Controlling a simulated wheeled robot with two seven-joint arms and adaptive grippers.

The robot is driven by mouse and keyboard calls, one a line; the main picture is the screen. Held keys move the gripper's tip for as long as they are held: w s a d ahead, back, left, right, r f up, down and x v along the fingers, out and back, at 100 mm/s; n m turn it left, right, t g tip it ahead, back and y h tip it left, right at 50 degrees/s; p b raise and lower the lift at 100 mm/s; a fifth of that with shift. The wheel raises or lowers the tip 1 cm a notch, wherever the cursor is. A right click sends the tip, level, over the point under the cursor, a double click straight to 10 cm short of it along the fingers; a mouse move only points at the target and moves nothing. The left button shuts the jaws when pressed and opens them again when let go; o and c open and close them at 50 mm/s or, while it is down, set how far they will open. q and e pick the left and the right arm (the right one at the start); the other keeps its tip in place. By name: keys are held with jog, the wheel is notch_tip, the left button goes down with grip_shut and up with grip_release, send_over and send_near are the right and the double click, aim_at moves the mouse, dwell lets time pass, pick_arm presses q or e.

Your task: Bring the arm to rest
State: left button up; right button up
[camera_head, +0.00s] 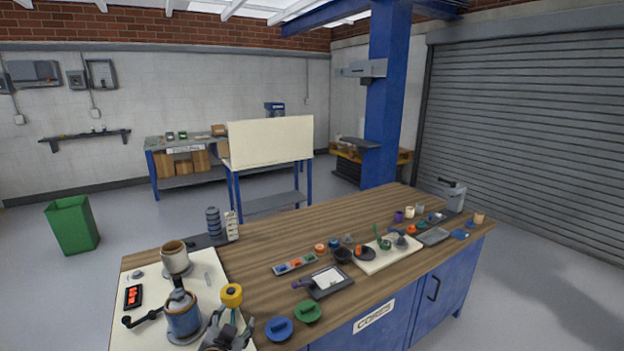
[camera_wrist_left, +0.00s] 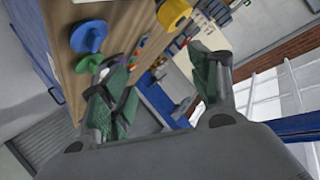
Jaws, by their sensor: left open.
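My left gripper (camera_head: 230,330) is at the bottom of the head view, over the front edge of the white board on the bench. In the left wrist view my left gripper (camera_wrist_left: 165,85) shows its two green-padded fingers wide apart with nothing between them. A yellow roller (camera_head: 232,294) stands just behind it, and a blue pot with a crank (camera_head: 183,318) stands to its left. A blue knobbed disc (camera_head: 279,328) lies to its right. My right gripper is in neither view.
A green bin (camera_head: 73,225) stands on the floor at left. The bench's back middle is clear.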

pick_arm(q)
jog(key=s+a+f+n+g, duration=0.1)
jog(key=s+f+g, duration=0.25)
jog(key=s, duration=0.35)
jog(key=s+f+n+g+h, duration=0.1)
jog(key=s+f+g, duration=0.25)
jog(key=s, duration=0.45)
jog(key=s+a+f+n+g, duration=0.1)
jog(key=s+f+g, duration=0.2)
jog(key=s+f, duration=0.3)
jog(key=s+f+g, duration=0.1)
jog(key=s+f, duration=0.1)
jog(key=f, duration=1.4)
jog(key=s+f, duration=0.2)
jog(key=f, duration=1.4)
jog(key=s+a+f, duration=0.2)
jog(key=s+f, duration=0.8)
jog(key=s, duration=0.1)
jog(key=s+a+f+g, duration=0.1)
jog(key=s+a+f, duration=0.1)
jog(key=s+f, duration=0.8)
jog(key=shift+s+a+m, duration=0.15)
jog(key=shift+s+m, duration=0.15)
jog(key=shift+s, duration=0.45)
